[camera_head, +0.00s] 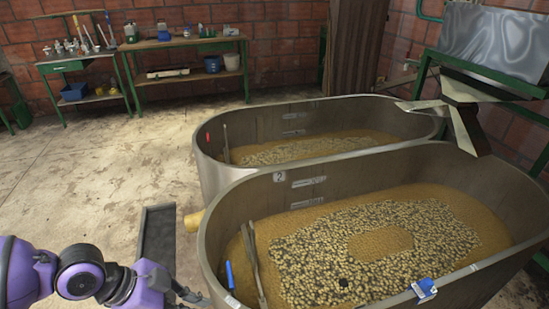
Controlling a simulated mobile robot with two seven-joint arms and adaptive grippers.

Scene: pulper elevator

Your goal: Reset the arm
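My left arm (80,272), purple and dark grey, comes in at the lower left. Its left gripper (190,293) is a small dark shape at the bottom edge, just left of the near tank (225,205). It is too small and partly hidden to tell whether its fingers are open or shut. I see nothing clearly held in it. My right arm and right gripper are out of view.
The near tank and a far tank (205,165) hold pale beans in brownish liquid. A metal hopper (490,40) is at upper right. Workbenches (185,42) line the brick wall. Floor at left is clear.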

